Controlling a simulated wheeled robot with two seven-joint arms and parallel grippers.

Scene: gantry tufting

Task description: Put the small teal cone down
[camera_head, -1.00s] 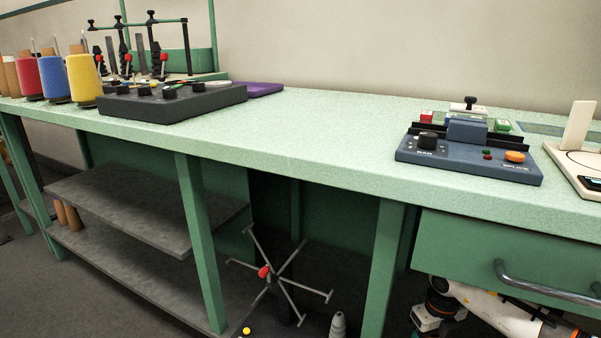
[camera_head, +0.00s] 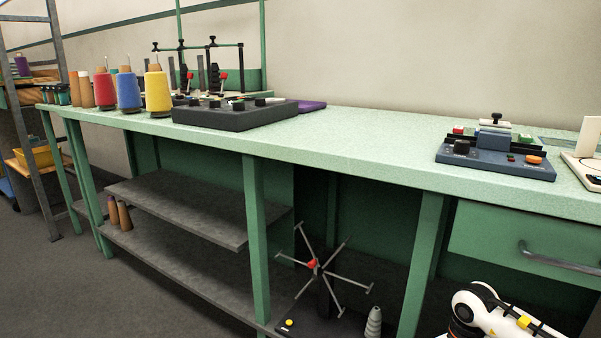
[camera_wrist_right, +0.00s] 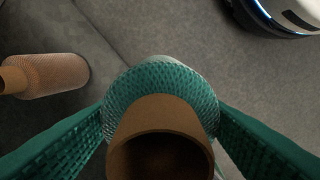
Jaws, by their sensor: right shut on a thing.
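The small teal cone (camera_wrist_right: 160,80) is in the right wrist view, with teal yarn around a brown core (camera_wrist_right: 160,140) whose open end faces the camera. My right gripper (camera_wrist_right: 161,112) has its green textured fingers closed on both sides of it. Grey floor-like surface shows behind the cone; I cannot tell whether the cone touches anything. In the head view, part of my right arm shows at the lower right, but the cone is not visible there. My left gripper is in neither view.
An orange-brown cone (camera_wrist_right: 50,76) lies at the left in the wrist view. The green bench (camera_head: 360,140) carries red, blue and yellow cones (camera_head: 157,90), a dark control box (camera_head: 235,114) and a blue splicer (camera_head: 495,155). Its middle is clear. Grey shelves (camera_head: 170,205) are below.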

